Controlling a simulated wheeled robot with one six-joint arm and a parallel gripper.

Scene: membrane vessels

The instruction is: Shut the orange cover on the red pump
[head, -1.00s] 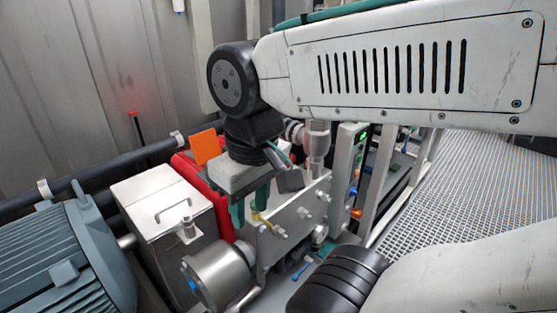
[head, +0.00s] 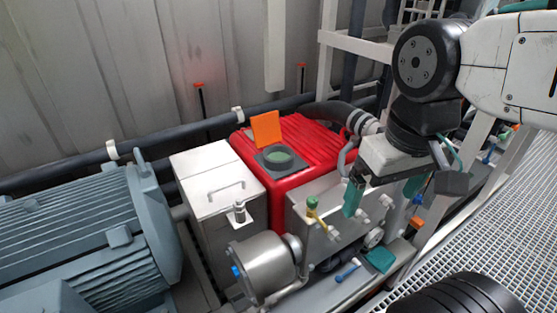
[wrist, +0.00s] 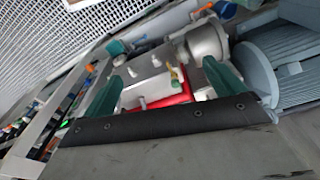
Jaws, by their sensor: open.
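The red pump (head: 318,147) stands behind a metal plate in the head view; a strip of the red pump (wrist: 172,101) shows in the wrist view. The orange cover (head: 265,130) stands upright, open, at the back of a dark square mount (head: 259,163) on the pump's top. A round green face (head: 279,156) lies uncovered in that mount. My gripper (head: 381,203) is to the right of the cover, beyond the pump's right side, fingers pointing down, apart and empty. Its green fingers show in the wrist view (wrist: 162,75); the cover is not identifiable there.
A metal box with a handle (head: 208,170) and a blue-grey motor (head: 80,230) stand left of the pump. A yellow-handled valve (head: 313,206) and a steel housing (head: 262,268) are in front. Black pipes run behind. Grating (head: 490,240) lies at the right.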

